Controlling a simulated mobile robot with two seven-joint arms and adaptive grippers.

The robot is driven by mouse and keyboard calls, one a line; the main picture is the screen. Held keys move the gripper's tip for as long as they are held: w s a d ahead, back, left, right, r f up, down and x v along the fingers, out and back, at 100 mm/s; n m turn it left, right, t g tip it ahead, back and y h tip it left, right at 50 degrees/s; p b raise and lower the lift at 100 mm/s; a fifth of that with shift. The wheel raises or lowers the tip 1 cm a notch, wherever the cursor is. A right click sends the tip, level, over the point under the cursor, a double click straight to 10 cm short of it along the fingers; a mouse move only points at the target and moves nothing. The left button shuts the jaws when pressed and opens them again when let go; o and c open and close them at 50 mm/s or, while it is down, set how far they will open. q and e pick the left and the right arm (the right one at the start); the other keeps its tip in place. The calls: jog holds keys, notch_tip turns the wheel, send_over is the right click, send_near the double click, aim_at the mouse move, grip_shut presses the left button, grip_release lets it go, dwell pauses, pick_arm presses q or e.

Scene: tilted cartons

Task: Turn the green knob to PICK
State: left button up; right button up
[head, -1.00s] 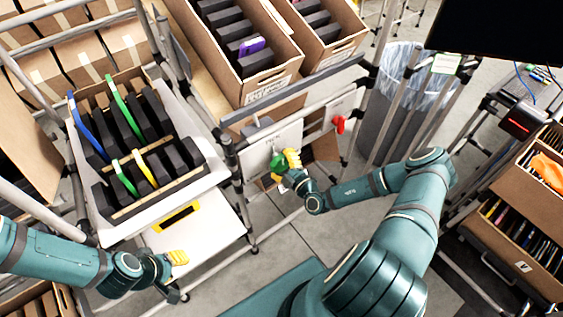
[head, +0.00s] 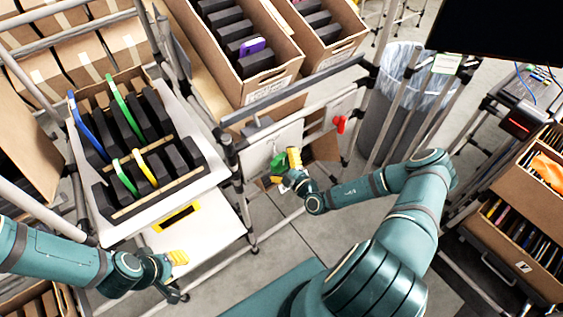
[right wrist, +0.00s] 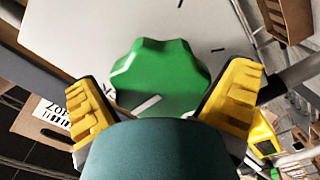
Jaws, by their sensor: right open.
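The green knob (head: 280,160) sits on a pale panel (head: 258,152) on the rack's side. In the right wrist view the knob (right wrist: 165,72) is large and lobed, and its white pointer line slants near its lower edge. Dark tick marks show on the panel around it; I can read no PICK label. My right gripper (head: 285,168) is open, its yellow fingers on either side of the knob's near side in the wrist view. I cannot tell whether they touch it. My left gripper (head: 176,258) is at the lower left, away from the knob; its jaw state is unclear.
A red knob (head: 340,123) is on another panel to the right. A white tray (head: 205,183) with dark, blue, green and yellow items stands at the left. Cartons (head: 280,80) are above. A bin (head: 375,140) stands right of the panels. Rack tubes surround the knob.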

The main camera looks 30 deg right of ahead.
jog(key=shift+s, duration=0.15)
jog(key=s+d, duration=0.1)
jog(key=s, duration=1)
jog(key=shift+s, duration=0.35)
